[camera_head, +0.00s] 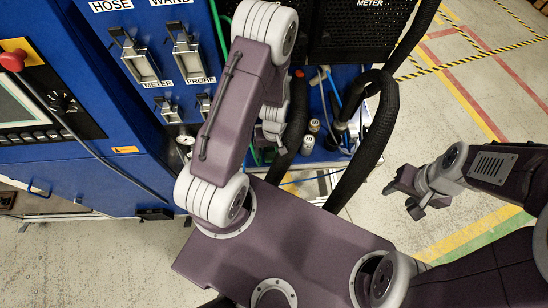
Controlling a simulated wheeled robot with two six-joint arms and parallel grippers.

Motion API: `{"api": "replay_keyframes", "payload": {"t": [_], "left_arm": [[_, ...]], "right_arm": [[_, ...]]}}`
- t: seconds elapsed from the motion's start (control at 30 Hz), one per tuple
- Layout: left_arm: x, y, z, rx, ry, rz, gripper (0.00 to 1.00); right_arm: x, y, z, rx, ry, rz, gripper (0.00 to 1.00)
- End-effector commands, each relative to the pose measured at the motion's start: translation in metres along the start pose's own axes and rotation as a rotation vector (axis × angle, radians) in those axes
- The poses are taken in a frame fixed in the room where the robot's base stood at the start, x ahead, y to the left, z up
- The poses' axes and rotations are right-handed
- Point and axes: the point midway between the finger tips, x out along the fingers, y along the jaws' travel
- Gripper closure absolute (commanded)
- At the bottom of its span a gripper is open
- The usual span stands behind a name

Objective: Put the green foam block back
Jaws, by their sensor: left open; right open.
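No green foam block can be made out in the head view. My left gripper (268,137) is partly hidden behind its own arm, low in front of the blue machine and beside a black hose; its grey fingers are apart and I see nothing between them. My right gripper (402,199) is open and empty over the bare floor at the right, clear of the machine.
The blue machine (95,180) carries a control panel and labelled holders for meter (139,62) and probe (186,55). A thick black hose (374,135) loops down on the right. Two small canisters (313,127) (307,145) stand near it.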

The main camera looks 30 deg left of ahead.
Motion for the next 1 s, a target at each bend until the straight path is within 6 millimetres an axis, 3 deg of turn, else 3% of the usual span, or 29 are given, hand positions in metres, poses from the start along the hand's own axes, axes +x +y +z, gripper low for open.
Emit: {"api": "replay_keyframes", "payload": {"t": [0.1, 0.33, 0.4, 0.67, 1.0], "left_arm": [[-0.003, 0.0, 0.0, 0.0, 0.0, 0.0, 0.11], [-0.003, 0.0, 0.0, 0.0, 0.0, 0.0, 0.75], [-0.003, 0.0, 0.0, 0.0, 0.0, 0.0, 0.84], [-0.005, 0.0, 0.0, 0.0, 0.0, 0.0, 0.84], [-0.031, 0.0, -0.003, 0.001, 0.0, 0.0, 0.84]], "right_arm": [[-0.003, 0.0, -0.001, 0.0, 0.001, 0.0, 0.52], [-0.003, 0.0, -0.001, 0.0, 0.001, 0.0, 0.52], [-0.003, 0.0, -0.001, 0.0, 0.001, 0.0, 0.52], [-0.005, 0.0, -0.001, 0.0, 0.001, 0.0, 0.52], [-0.034, -0.001, -0.004, 0.0, 0.001, 0.0, 0.52]]}}
